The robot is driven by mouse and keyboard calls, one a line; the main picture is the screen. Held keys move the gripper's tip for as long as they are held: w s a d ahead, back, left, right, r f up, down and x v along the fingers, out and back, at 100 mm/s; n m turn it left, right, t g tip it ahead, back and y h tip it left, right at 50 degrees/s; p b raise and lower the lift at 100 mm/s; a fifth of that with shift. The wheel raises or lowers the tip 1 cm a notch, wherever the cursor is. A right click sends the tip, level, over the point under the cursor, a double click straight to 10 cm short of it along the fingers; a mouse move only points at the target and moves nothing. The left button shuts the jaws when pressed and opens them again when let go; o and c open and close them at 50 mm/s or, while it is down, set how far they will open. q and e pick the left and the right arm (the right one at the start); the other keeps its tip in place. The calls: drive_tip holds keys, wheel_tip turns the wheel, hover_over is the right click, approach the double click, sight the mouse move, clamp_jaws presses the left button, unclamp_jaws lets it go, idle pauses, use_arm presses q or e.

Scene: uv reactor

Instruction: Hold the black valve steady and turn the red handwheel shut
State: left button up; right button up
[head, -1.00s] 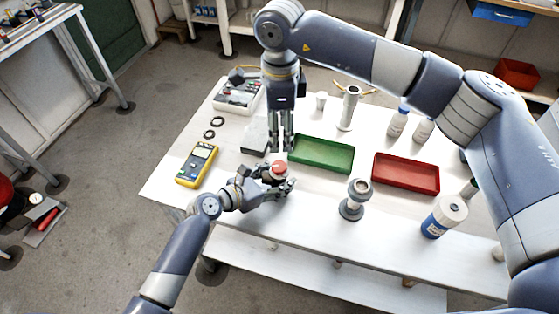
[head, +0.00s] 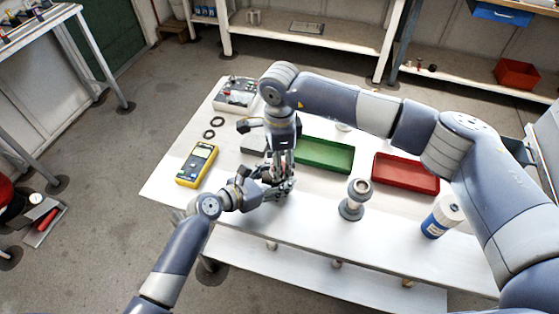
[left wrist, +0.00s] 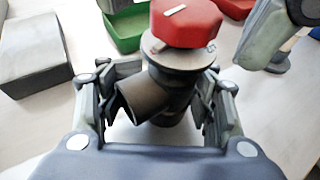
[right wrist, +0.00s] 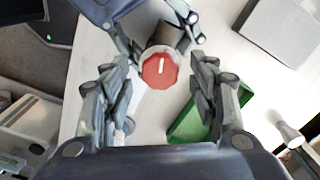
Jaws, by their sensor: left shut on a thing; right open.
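The black valve (left wrist: 150,98) stands on the table with its side port towards my left wrist camera. My left gripper (left wrist: 165,100) is shut on the valve body, one finger on each side. The red handwheel (left wrist: 186,22) sits on top of the valve, with a white mark on it. It also shows in the right wrist view (right wrist: 160,70). My right gripper (right wrist: 156,88) is open above the handwheel, its fingers spread to either side and apart from it. In the head view my grippers largely hide the valve.
A green tray (head: 325,170) lies right of the valve, with a red tray (head: 406,188) further right. A grey flanged fitting (head: 354,200) stands at the front. A yellow multimeter (head: 197,164) lies at the left. A white-and-blue bottle (head: 441,217) stands at the right.

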use_arm(q)
drive_tip(key=shift+s+f, duration=0.1)
drive_tip(key=shift+f, duration=0.05)
use_arm(e)
drive_tip(key=shift+f, duration=0.25)
drive_tip(key=c, duration=1.1)
drive_tip(key=shift+o, duration=0.2)
drive_tip(key=shift+m, duration=1.6)
drive_tip(key=o, duration=1.1)
drive_tip(key=shift+c, duration=0.2)
drive_tip(key=shift+r, duration=0.15)
wheel_tip(320, 180, up, 12)
